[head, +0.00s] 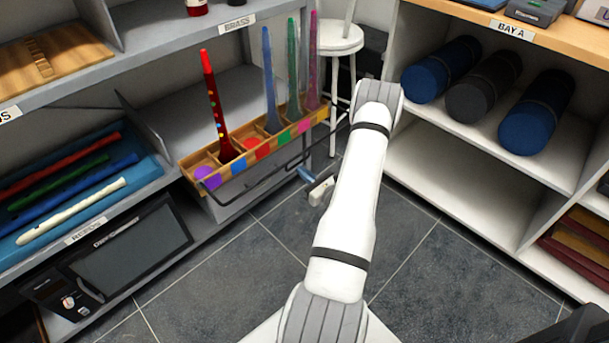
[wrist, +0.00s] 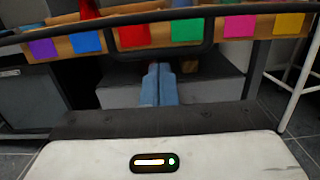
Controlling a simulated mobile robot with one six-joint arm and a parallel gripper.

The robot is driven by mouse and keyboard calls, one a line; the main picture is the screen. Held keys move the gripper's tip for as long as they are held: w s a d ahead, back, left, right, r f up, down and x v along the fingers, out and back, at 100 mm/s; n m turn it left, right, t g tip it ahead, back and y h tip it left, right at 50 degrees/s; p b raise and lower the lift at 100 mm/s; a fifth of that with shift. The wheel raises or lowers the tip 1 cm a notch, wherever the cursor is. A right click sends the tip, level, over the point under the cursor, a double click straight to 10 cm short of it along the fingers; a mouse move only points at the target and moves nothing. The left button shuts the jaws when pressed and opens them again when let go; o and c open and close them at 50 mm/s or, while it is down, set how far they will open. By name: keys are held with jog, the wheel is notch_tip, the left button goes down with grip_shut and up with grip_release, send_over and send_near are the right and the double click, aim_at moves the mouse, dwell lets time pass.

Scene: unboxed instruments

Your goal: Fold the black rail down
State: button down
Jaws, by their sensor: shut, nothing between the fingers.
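The black rail (head: 262,181) is a thin bar along the front of the wooden rack (head: 222,178) on the left shelf unit. It also crosses the top of the wrist view (wrist: 200,13), in front of the rack's coloured squares, with a black loop hanging below it. My gripper (head: 305,174) is near the rail, just to the right of and below it in the head view. Its blue fingers show in the wrist view (wrist: 160,85), together and empty, pointing towards the shelf below the rail. Whether they touch the rail cannot be told.
Tall red, blue, green and pink instruments stand in the rack, the red one (head: 214,105) leaning. A white stool (head: 340,40) is behind. Shelves with blue rolls (head: 535,112) stand right. A dark-screened device (head: 130,250) is lower left. Tiled floor (head: 225,290) is clear.

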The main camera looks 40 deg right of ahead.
jog(key=r+p, duration=0.1)
jog(key=r+g+p, duration=0.1)
jog(key=p, duration=0.1)
jog(key=shift+s+r, duration=0.3)
jog(key=shift+s, duration=0.1)
jog(key=s+f, duration=0.3)
jog(key=s, duration=0.8)
jog(key=shift+s+d+b, duration=0.15)
jog(key=shift+d+b, duration=0.25)
jog(key=shift+r, duration=0.1)
